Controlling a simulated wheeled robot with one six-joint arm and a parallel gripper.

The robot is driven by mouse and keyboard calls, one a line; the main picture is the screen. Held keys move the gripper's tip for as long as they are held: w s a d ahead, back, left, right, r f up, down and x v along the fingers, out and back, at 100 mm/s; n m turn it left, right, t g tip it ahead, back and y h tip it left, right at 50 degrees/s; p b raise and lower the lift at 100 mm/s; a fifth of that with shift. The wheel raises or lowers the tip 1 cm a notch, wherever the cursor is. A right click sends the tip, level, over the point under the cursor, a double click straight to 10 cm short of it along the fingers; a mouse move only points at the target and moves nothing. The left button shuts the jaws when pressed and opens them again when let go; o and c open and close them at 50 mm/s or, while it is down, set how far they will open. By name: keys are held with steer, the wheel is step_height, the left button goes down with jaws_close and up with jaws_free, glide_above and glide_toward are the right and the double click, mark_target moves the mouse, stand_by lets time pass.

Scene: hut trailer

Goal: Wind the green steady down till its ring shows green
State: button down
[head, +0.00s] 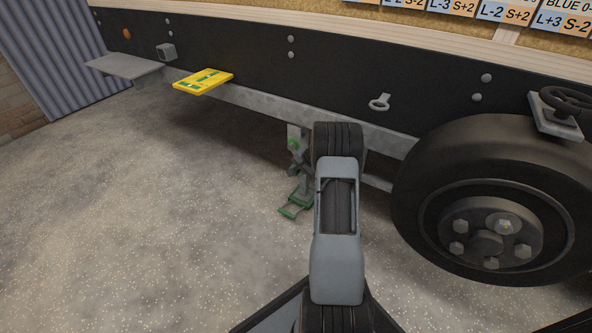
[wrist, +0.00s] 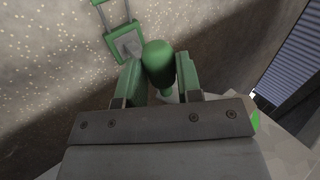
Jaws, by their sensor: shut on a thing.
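The green steady (head: 303,190) hangs under the trailer's side rail in the head view, partly hidden by my arm. Its green foot (head: 290,210) is low near the floor, but I cannot tell whether it touches. The foot also shows at the top of the wrist view (wrist: 126,45). In the wrist view my gripper (wrist: 160,75) is shut on a green rounded crank knob (wrist: 159,60), with one finger on each side. In the head view my arm hides the gripper. I cannot make out the ring or its colour.
A large black wheel (head: 490,205) stands right of my arm. A yellow plate with green marks (head: 203,80) and a grey step (head: 124,66) stick out at the left. A metal eye (head: 380,102) is on the dark skirt. The speckled floor (head: 130,230) at left is clear.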

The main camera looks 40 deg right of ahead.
steer(key=shift+s+d+f, duration=0.1)
steer(key=shift+s+f, duration=0.45)
steer(key=shift+f, duration=0.25)
steer(key=c, duration=0.9)
jaws_free()
steer(key=shift+d, duration=0.1)
steer(key=shift+o, duration=0.6)
steer(key=shift+w+a+r, duration=0.15)
steer(key=shift+w+a, duration=0.05)
steer(key=shift+w, duration=0.05)
steer(key=p+v, duration=0.5)
steer(key=v, duration=0.8)
steer(key=shift+r+p, duration=0.4)
steer(key=shift+s+d, duration=0.1)
